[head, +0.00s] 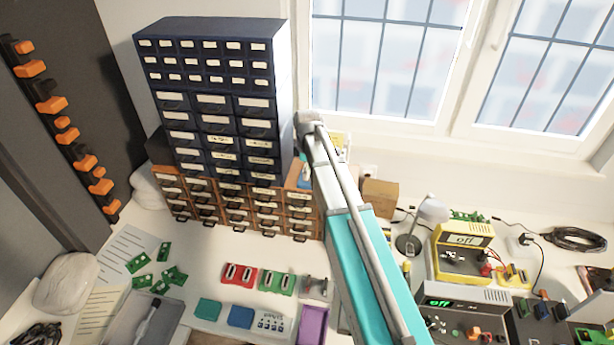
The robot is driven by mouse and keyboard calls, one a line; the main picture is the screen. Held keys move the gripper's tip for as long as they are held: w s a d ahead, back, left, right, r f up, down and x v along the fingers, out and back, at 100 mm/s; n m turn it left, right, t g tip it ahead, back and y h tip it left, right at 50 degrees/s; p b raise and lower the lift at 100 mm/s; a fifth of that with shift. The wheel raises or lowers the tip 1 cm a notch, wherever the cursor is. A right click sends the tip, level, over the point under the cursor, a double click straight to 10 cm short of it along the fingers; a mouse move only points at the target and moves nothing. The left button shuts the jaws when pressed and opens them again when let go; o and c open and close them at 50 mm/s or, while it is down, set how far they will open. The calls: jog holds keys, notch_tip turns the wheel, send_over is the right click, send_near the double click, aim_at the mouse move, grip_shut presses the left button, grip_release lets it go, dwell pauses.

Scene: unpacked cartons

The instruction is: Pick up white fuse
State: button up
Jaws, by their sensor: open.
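I cannot make out a white fuse in the head view; it may be too small to tell or hidden. My arm, with a teal link, reaches up from the bottom edge across the middle of the picture. Its jaws do not show. A red block (239,276) and a green block (276,283), both with grey slotted parts, sit on the white bench in front of the drawers. A grey piece (316,289) lies to their right, close to my arm.
A tall dark drawer cabinet (218,103) stands at the back left above brown drawers (234,206). Green circuit boards (137,263) lie left. A purple tray (312,326) is at the front. A lamp (432,210) and yellow meter (463,259) stand right.

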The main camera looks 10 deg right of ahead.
dwell(0.6)
jog(key=c, duration=0.9)
